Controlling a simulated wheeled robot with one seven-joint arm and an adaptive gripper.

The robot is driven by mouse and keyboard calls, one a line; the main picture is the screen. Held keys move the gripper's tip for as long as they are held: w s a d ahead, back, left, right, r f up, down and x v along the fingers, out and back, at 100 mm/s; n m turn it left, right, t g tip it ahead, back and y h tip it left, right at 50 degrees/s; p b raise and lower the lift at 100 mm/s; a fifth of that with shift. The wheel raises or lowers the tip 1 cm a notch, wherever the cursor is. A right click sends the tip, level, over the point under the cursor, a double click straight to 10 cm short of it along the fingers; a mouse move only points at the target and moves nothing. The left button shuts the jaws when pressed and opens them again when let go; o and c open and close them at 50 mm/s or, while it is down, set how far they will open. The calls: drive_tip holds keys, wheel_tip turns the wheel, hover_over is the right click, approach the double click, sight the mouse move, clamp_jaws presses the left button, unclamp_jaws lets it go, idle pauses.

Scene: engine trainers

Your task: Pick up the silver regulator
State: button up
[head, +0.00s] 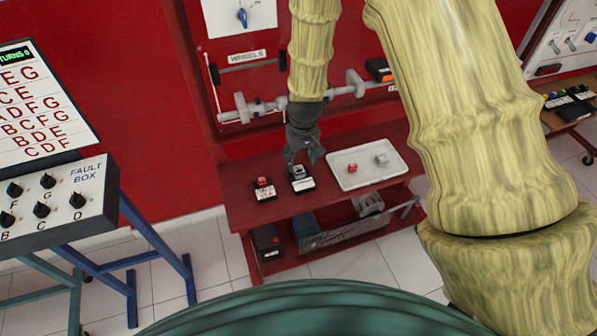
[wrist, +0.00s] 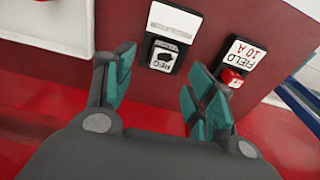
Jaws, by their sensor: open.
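A small silver block marked REG, the silver regulator (head: 298,171), sits on a black base with a white label on the red bench. It also shows in the wrist view (wrist: 164,55), upper middle, just beyond the fingertips. My gripper (head: 304,156) is open with nothing between its teal-padded fingers. In the head view it hangs above the regulator and partly hides it. In the wrist view my gripper (wrist: 158,78) has its fingers apart, with the regulator ahead of the gap between them. A second silver-grey block (head: 381,160) lies in the white tray (head: 345,181).
A red block (head: 262,182) on a base labelled FIELD 10 A stands left of the regulator. Another red block (head: 351,168) lies in the tray. A shaft (head: 300,105) runs along the red panel behind. A fault box (head: 75,195) stands at the left.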

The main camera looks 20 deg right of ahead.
sight(299, 169)
drive_tip(key=shift+a+f+p, duration=0.2)
drive_tip(key=shift+f+p, duration=0.5)
drive_tip(key=shift+f, duration=0.6)
drive_tip(key=shift+w+f, duration=0.2)
drive_tip(key=shift+f, duration=1.05)
drive_tip(key=c, duration=1.1)
